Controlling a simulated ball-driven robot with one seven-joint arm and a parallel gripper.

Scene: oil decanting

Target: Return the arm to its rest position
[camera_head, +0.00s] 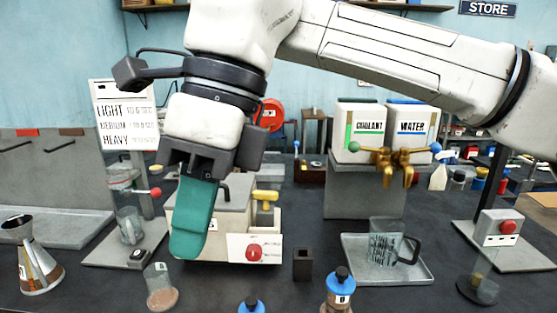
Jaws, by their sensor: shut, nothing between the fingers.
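My gripper (187,248) hangs down left of centre, with its teal fingers together and nothing held between them. It is above the dark bench and in front of a cream machine (240,215) with a yellow handle, hiding part of it. I cannot tell whether it touches the machine. My arm (385,55) spans from the upper right across the top of the view, bent down at the wrist.
A glass beaker (160,292) stands near, below my gripper. A metal funnel can (30,262) is at left. Blue-capped bottles (340,290) stand in front. A measuring jug (385,245) sits on a tray (425,276) below the coolant and water tanks (362,128). A red-button box (500,228) is right.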

